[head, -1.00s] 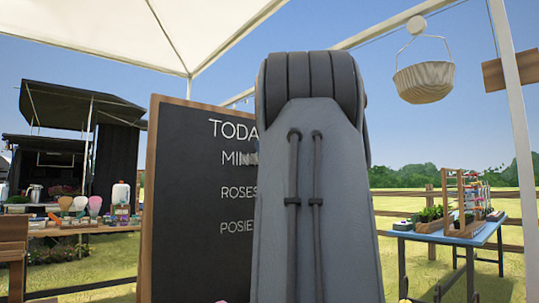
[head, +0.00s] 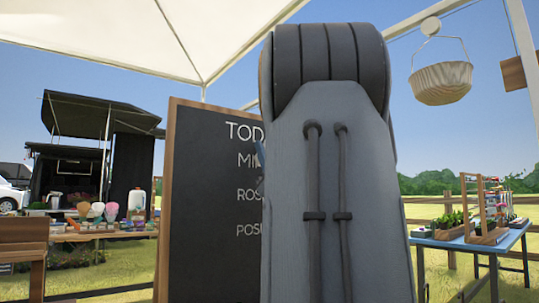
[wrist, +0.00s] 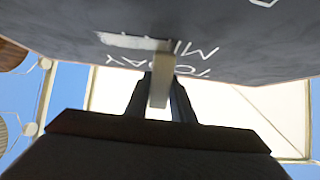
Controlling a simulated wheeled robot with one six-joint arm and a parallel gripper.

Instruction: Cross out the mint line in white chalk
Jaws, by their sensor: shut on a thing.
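The chalkboard (head: 210,270), dark with a wooden frame, stands upright left of centre in the head view, with white lettering. The mint line (head: 247,160) shows only its first letters; my arm hides the rest. In the wrist view the board (wrist: 60,25) is upside down across the top. A broad white streak (wrist: 130,41) lies along the mint line beside its visible letters (wrist: 196,50). My gripper (wrist: 160,88) is shut on a pale chalk stick (wrist: 161,75). The chalk's far end is at or very near the board; contact cannot be told.
A blue table (head: 470,240) with plants and a wooden rack stands at right. A hanging basket (head: 441,83) is at upper right under the white canopy (head: 130,35). A stall table (head: 95,236) with goods is at left. Grass lies behind.

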